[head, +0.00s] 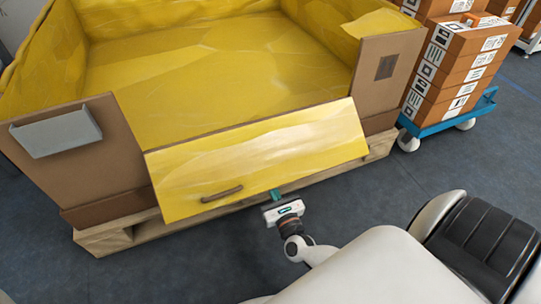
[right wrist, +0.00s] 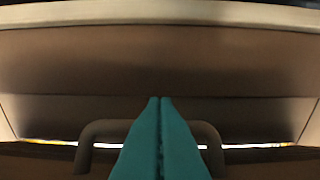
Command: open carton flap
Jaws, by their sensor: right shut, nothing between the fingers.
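The carton (head: 95,150) is a large brown box lined with yellow sheet, open at the top, on a wooden pallet. Its front flap (head: 290,150) is folded down and outward, sloping towards me, its yellow face up. A brown handle (head: 222,193) shows on that face near the lower edge. My right gripper (head: 277,195) is at the flap's lower edge, right of this handle, its teal fingers shut and empty. In the right wrist view the shut fingers (right wrist: 160,100) stand in front of a brown handle shape (right wrist: 98,128), partly hiding it; contact cannot be told. My left gripper is out of view.
The pallet (head: 105,240) sticks out under the carton. A grey holder (head: 57,133) hangs on the left front panel. At the right, a blue cart (head: 447,119) bears stacked labelled boxes (head: 455,65). The dark floor (head: 180,270) in front is clear.

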